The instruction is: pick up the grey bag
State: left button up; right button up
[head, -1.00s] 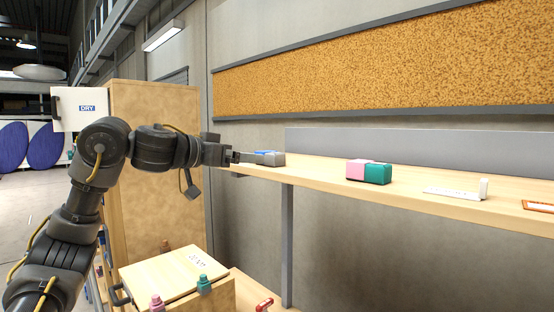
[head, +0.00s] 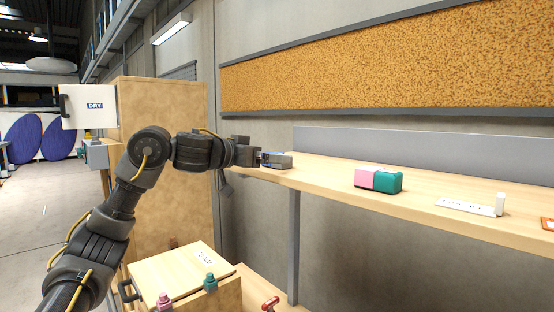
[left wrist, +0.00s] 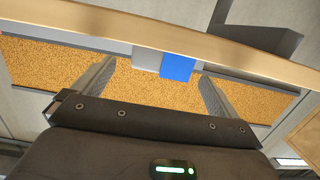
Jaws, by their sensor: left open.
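A small grey thing with a blue part (head: 279,160), which looks like the grey bag, sits at the left end of the wooden wall shelf (head: 440,190). My left gripper (head: 262,158) is at shelf height, just left of it, and hides part of its left side. In the left wrist view the open fingers of the left gripper (left wrist: 155,82) stand wide apart. The blue part (left wrist: 177,67) and grey part (left wrist: 147,58) show between the fingers, with no finger seen touching them. My right gripper is not in view.
A pink and teal block (head: 378,179) and a white power strip (head: 468,207) lie further right on the shelf. A tall wooden cabinet (head: 165,150) stands behind my left arm. The shelf between bag and block is clear.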

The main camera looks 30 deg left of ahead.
pick_arm(q)
jog(key=p+x, duration=0.3)
jog(key=x, duration=0.1)
jog(key=shift+w+r, duration=0.15)
jog(key=shift+w, duration=0.35)
jog(key=shift+s, duration=0.1)
jog(key=shift+c, duration=0.5)
jog(key=c, duration=1)
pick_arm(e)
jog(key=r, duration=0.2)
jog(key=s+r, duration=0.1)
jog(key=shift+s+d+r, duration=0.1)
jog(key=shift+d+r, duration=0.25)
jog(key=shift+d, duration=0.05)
